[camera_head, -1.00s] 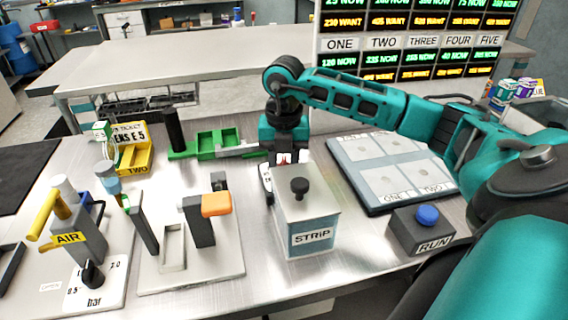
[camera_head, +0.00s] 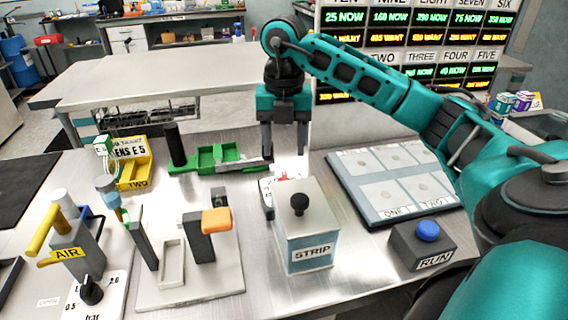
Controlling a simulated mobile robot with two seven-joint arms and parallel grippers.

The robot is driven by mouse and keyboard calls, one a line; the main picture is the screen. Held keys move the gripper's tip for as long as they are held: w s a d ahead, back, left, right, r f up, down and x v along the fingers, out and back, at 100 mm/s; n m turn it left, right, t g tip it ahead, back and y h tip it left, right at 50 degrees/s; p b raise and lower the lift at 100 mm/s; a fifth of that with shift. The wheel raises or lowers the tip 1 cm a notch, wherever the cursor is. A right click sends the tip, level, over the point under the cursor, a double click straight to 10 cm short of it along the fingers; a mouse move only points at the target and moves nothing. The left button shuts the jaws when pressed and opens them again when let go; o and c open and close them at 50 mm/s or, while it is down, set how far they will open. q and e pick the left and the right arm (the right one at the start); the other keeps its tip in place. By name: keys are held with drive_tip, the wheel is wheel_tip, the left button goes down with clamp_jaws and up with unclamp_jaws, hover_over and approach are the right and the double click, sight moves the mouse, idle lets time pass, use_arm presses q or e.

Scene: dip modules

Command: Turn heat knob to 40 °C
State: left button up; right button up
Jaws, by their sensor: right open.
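My right gripper (camera_head: 285,152) points down with its two fingers apart and nothing between them. It hangs behind and above the STRIP box (camera_head: 309,258), which has a black round knob (camera_head: 298,204) on top. A small white and red item (camera_head: 267,190), partly hidden, is behind the box, below the gripper. No knob with a readable °C scale shows. A black dial knob (camera_head: 91,290) stands on a white plate marked in bar at the front left. My left gripper is not in view.
An orange-handled lever (camera_head: 216,221) stands left of the box. A green tray (camera_head: 217,158) and yellow bin (camera_head: 134,174) are behind it. A blue RUN button (camera_head: 428,231) and a panel marked ONE and TWO (camera_head: 350,196) are to the right. A display board (camera_head: 420,57) stands behind.

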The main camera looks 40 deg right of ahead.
drive_tip(key=shift+r, duration=1.75)
drive_tip(key=shift+s, duration=0.1)
